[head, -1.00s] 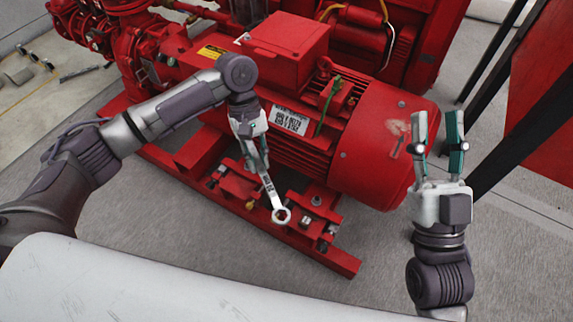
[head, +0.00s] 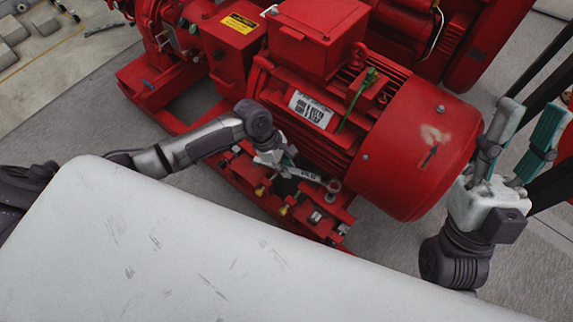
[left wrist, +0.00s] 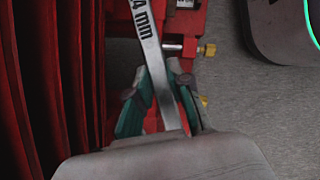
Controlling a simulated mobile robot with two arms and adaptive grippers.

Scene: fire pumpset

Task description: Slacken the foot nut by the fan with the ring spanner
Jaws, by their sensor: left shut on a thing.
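My left gripper (head: 275,160) is shut on the ring spanner (head: 305,174), by the foot rail of the red motor (head: 405,150). The spanner's ring end points right, towards the fan cowl (head: 440,125), and appears over the foot area; I cannot tell whether it is around a nut. A silver nut (head: 315,217) shows just below the ring. In the left wrist view the spanner shaft (left wrist: 160,60), marked "4 mm", runs up between the gripper fingers (left wrist: 160,85); its ring is out of frame. My right gripper (head: 528,125) is open and empty, right of the fan cowl.
The motor's cooling fins (left wrist: 50,80) stand close left of the gripper in the left wrist view. Brass-tipped bolts (head: 283,210) project along the red base (head: 240,185). Dark posts (head: 545,70) stand behind the right gripper.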

